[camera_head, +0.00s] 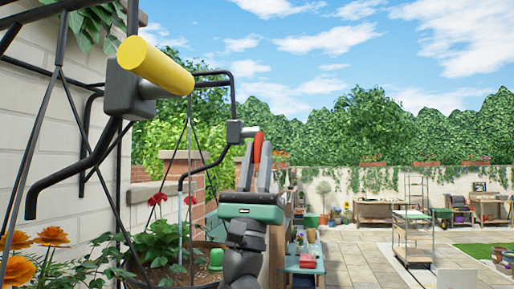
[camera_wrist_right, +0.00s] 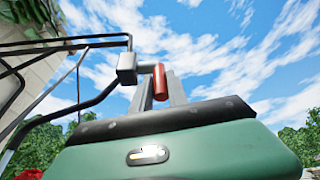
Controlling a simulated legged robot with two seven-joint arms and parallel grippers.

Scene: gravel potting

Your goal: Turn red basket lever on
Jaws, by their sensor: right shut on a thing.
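The red lever handle (camera_head: 258,147) sticks out from a small grey box (camera_head: 235,132) on a black wall bracket. In the wrist view the red handle (camera_wrist_right: 160,82) stands upright beside its grey box (camera_wrist_right: 127,68). My right gripper (camera_head: 256,168) points up, with its two grey fingers shut around the red handle. In the wrist view the fingers (camera_wrist_right: 160,92) reach up to the handle from below. Part of the handle is hidden by the fingers. My left gripper is not in view.
A yellow lever handle (camera_head: 158,66) on a dark box juts out close at the upper left. A hanging basket with red flowers (camera_head: 165,240) and orange flowers (camera_head: 20,240) are at lower left. The paved yard to the right is open, with shelves (camera_head: 413,225) further back.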

